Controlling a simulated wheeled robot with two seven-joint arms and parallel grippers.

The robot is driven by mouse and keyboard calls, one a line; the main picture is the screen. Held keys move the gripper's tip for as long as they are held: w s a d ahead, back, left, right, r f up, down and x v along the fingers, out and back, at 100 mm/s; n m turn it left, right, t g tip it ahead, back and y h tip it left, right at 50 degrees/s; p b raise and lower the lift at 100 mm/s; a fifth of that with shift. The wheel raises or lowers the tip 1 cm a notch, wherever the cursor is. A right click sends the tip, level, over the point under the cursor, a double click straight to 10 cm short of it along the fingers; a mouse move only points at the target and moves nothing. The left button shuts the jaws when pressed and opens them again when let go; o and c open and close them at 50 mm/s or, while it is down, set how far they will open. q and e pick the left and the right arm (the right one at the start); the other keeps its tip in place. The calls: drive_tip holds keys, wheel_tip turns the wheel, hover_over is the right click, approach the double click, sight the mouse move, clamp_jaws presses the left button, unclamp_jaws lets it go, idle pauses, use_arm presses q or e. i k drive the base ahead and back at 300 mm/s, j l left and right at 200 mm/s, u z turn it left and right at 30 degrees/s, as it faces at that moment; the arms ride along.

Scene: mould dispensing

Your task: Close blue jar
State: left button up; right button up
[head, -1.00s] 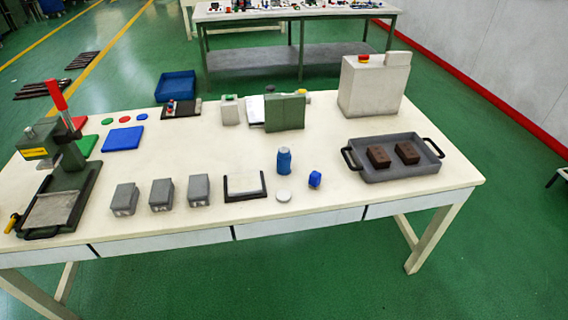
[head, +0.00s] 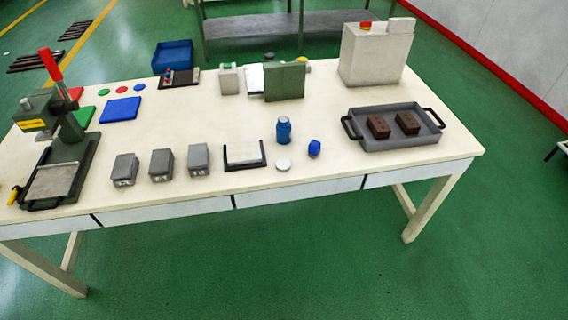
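The blue jar (head: 284,131) stands upright on the white table, right of the middle. Its top looks pale grey-blue; I cannot tell at this size whether it is open. A small round white disc (head: 283,164), perhaps a lid, lies flat on the table in front of the jar. A small dark blue object (head: 314,148) stands to the right of the jar. Neither of my grippers shows in the head view.
A grey tray (head: 394,143) with two brown blocks stands at the right. A dark U-shaped holder (head: 245,164) and several grey blocks (head: 161,164) line the front left of the jar. A green press (head: 58,150) stands at far left. The table's front edge is close to the disc.

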sight(283, 127)
drive_tip(key=z, duration=1.9)
drive_tip(key=k+j, duration=1)
drive_tip(key=j, duration=0.1)
